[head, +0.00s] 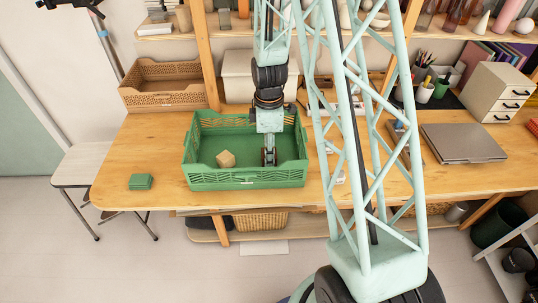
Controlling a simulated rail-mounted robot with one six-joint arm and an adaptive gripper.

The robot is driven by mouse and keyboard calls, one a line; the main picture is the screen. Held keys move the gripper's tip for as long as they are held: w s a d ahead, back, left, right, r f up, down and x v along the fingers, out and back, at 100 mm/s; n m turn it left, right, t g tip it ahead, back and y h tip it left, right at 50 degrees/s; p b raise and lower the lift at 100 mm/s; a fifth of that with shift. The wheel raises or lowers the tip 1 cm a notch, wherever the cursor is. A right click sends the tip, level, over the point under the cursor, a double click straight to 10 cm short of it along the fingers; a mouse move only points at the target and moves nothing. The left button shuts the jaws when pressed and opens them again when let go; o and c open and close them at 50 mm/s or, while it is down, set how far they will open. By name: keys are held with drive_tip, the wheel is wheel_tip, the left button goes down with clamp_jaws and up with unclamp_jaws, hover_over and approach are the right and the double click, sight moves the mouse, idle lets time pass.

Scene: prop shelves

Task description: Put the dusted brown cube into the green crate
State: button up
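The green crate (250,179) stands on the wooden table, left of its middle. A tan-brown block (226,158) lies inside it on the floor, left of centre; it looks like the dusted brown cube, seen corner-on, though its exact shape is hard to tell. My gripper (269,158) points down inside the crate, to the right of the block and apart from it. The gripper is small and seen edge-on, so its finger opening does not show clearly. I see nothing held in it.
A small green box (140,181) lies on the table left of the crate. A brown basket (162,87) and a white box (246,76) stand behind. A laptop (463,143) and drawer unit (496,92) are at the right. The table's left front is mostly clear.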

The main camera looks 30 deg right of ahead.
drive_tip(key=shift+f, duration=0.1)
idle(0.3)
drive_tip(key=o, duration=0.9)
drive_tip(key=shift+r+p, duration=0.9)
drive_tip(key=shift+r, duration=5.2)
drive_tip(key=shift+r, duration=0.1)
